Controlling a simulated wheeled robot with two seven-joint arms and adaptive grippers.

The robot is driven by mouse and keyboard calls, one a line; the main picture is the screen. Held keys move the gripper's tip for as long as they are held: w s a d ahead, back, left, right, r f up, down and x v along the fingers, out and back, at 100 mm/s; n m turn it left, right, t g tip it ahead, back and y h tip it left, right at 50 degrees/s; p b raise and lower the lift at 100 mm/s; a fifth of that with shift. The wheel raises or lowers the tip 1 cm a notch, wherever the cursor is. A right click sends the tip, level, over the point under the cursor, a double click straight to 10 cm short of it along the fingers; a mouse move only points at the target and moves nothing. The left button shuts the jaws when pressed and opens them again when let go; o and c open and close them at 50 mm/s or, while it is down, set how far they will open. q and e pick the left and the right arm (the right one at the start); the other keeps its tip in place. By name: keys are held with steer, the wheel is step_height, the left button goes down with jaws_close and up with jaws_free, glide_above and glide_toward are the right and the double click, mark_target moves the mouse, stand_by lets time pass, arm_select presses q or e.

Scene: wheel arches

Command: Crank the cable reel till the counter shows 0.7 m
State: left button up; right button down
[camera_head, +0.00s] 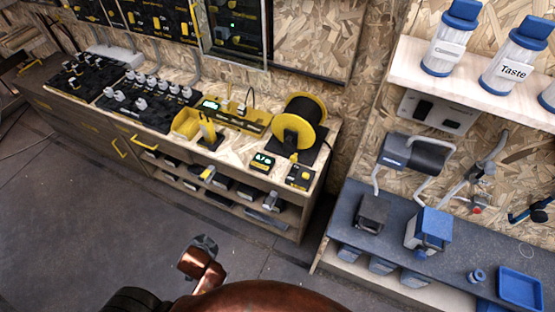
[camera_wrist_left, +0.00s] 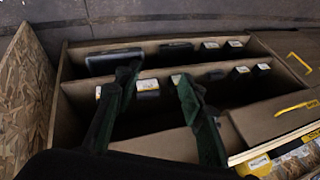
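The cable reel (camera_head: 299,122), a black drum with yellow flanges, stands at the right end of the workbench on a dark base. A black cable hangs down its front; I cannot make out the crank handle clearly. The counter (camera_head: 263,161) is a small dark box in front of the reel, with a green display that appears to read 0.7, though the digits are tiny. My left gripper (camera_wrist_left: 158,78) shows only in the left wrist view. Its two dark green fingers are apart with nothing between them, over the bench's lower shelves. My right gripper is not in view.
A small black-and-yellow box (camera_head: 300,177) sits at the bench's front right corner. A second bench (camera_head: 400,228) with blue items stands right. The floor in front is clear.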

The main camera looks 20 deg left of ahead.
arm_select(q)
steer(key=w+a+r+m+t+y, duration=0.25)
steer(key=w+r+m+t, duration=0.35)
steer(key=w, duration=0.5)
steer(key=m+t+h, duration=0.6)
steer(key=m+t, duration=0.1)
steer(key=m, duration=1.1)
glide_toward(292, 160)
steer(key=w, duration=0.3)
steer(key=shift+m+h, duration=0.25)
steer(key=shift+m, duration=0.25)
steer(key=w, duration=0.6)
steer(key=shift+w+d+f+b, duration=0.1)
steer(key=shift+w+f+b, duration=0.05)
steer(key=shift+w+b, duration=0.2)
steer(key=shift+w, duration=0.5)
steer(key=shift+c, duration=0.5)
jaws_close()
